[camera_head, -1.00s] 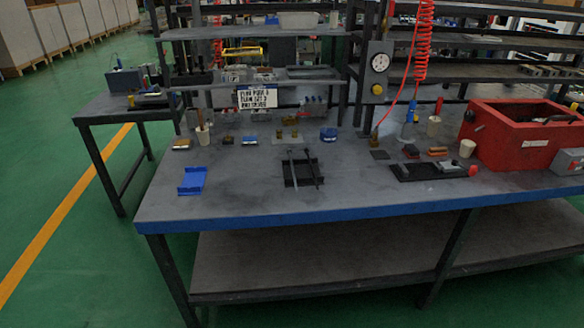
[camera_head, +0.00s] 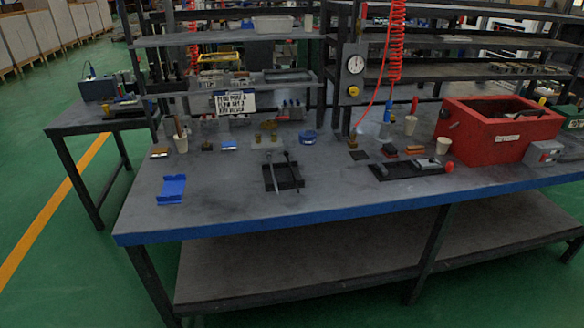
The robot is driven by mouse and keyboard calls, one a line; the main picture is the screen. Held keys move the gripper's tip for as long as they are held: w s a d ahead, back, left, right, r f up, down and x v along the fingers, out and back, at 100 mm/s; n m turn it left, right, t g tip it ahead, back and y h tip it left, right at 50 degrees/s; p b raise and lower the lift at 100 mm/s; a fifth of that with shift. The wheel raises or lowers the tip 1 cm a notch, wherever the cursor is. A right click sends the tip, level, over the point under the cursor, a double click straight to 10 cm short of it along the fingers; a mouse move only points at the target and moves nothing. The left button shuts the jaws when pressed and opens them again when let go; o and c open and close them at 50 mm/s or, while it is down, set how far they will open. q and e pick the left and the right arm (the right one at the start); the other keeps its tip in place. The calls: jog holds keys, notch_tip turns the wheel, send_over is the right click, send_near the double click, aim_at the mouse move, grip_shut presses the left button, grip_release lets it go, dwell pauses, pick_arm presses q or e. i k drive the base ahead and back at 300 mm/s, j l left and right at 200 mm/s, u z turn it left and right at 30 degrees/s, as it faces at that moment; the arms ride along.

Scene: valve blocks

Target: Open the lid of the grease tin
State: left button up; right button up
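A small round blue tin (camera_head: 308,138), which looks like the grease tin, stands toward the back middle of the grey workbench (camera_head: 225,195). It is too small to make out its lid clearly. It stands right of some small brass-coloured parts (camera_head: 268,128) and left of the gauge post. Neither of my grippers is in view, and nothing is seen touching the tin.
A black tray (camera_head: 283,187) with two long tools lies in front of the tin. A blue holder (camera_head: 171,189) is at left. A dark tray (camera_head: 380,174) and red box (camera_head: 497,130) are at right. A red coiled hose (camera_head: 397,45) hangs behind. The bench's front middle is clear.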

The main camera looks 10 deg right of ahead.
aim_at(305, 133)
jog(key=i+l+u, duration=0.1)
jog(key=l, duration=0.4)
jog(key=i+l, duration=0.2)
jog(key=l, duration=0.3)
jog(key=i+l+u, duration=0.15)
jog(key=l, duration=0.35)
jog(key=i+l+u, duration=0.1)
jog(key=l, duration=0.4)
